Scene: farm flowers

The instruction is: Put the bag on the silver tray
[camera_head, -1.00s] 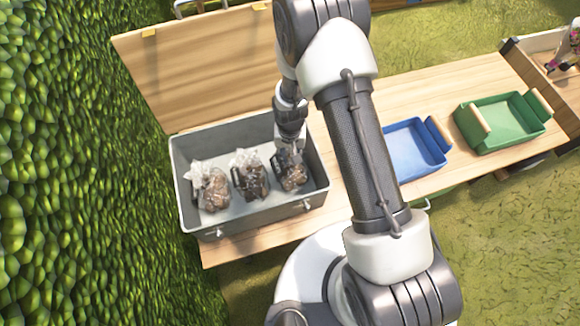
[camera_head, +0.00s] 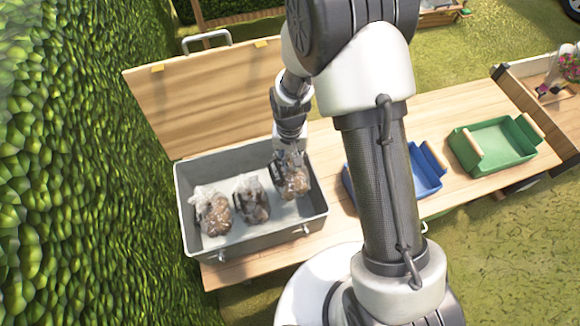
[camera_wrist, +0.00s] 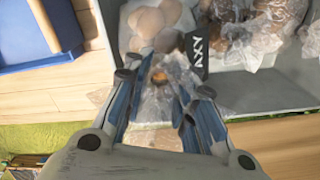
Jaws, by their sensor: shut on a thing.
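My gripper (camera_head: 289,152) is over the right end of an open grey metal box (camera_head: 262,240). It is shut on the top of a clear bag of brown round contents (camera_head: 292,182), which appears raised a little inside the box. In the wrist view the fingers (camera_wrist: 163,92) pinch the crumpled clear plastic of this bag (camera_wrist: 150,30), beside a black label. Two similar bags, the left one (camera_head: 213,212) and the middle one (camera_head: 251,200), stand on the box floor. No separate silver tray can be made out.
The box's wooden lid (camera_head: 200,105) stands open behind it. A blue tray (camera_head: 425,172) and a green tray (camera_head: 495,145) lie to the right on the wooden table (camera_head: 450,110). My arm partly hides the blue tray. A hedge (camera_head: 80,180) borders the left.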

